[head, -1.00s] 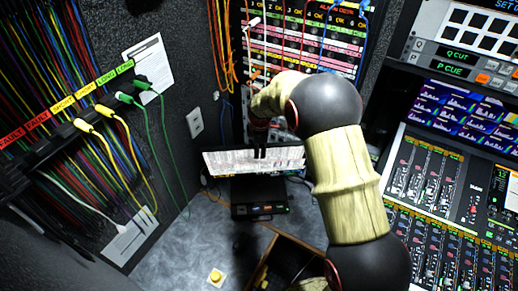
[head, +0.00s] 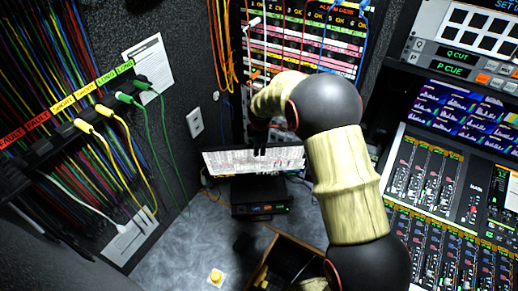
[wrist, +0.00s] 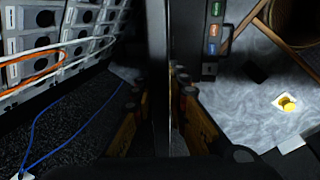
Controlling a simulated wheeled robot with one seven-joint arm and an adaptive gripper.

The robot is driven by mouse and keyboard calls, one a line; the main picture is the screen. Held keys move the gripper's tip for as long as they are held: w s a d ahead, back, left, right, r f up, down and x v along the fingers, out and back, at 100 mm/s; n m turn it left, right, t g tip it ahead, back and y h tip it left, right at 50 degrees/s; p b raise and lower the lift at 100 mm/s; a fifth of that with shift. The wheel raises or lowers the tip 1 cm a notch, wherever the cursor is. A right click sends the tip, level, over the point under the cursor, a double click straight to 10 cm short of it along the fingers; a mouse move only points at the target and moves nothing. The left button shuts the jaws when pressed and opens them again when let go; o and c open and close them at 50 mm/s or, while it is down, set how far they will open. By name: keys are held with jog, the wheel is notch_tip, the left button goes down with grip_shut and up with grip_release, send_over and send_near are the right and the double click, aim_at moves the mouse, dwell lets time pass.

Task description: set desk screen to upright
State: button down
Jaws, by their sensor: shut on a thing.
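The desk screen (head: 225,161) stands at the back of the desk in the head view, its lit pale face towards me and looking short in height. I cannot tell its exact tilt. My gripper (head: 260,150) is at the middle of its top edge. In the wrist view the screen (wrist: 158,45) shows edge-on as a dark upright band, between the fingers of my gripper (wrist: 160,105). The fingers are shut on it, one on each side. The screen's back and its hinge or stand are hidden.
A dark box with small lit buttons (head: 258,210) sits in front of the screen. A yellow button (head: 216,277) and a wooden-edged bin (head: 285,255) are nearer. Patch cables (head: 110,130) hang on the left wall. A rack (head: 310,40) stands behind, a mixing console (head: 440,190) at right.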

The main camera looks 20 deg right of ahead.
jog(key=shift+w+r, duration=0.1)
jog(key=shift+w+d+r+p, duration=0.1)
jog(key=shift+w+r+p, duration=0.2)
jog(key=shift+w+p, duration=0.3)
jog(key=shift+w+d+r+g+p, duration=0.2)
jog(key=shift+w+g+p, duration=0.15)
jog(key=shift+w, duration=0.6)
jog(key=shift+w+d+r+g+p, duration=0.15)
jog(key=shift+w+g+p, duration=0.15)
jog(key=shift+w, duration=0.65)
jog(key=c, duration=1.8)
grip_release()
jog(key=shift+f, duration=0.15)
jog(key=shift+o, duration=0.2)
notch_tip(320, 180, up, 12)
jog(key=s, duration=0.1)
jog(key=shift+s+a, duration=0.15)
jog(key=shift+s, duration=0.05)
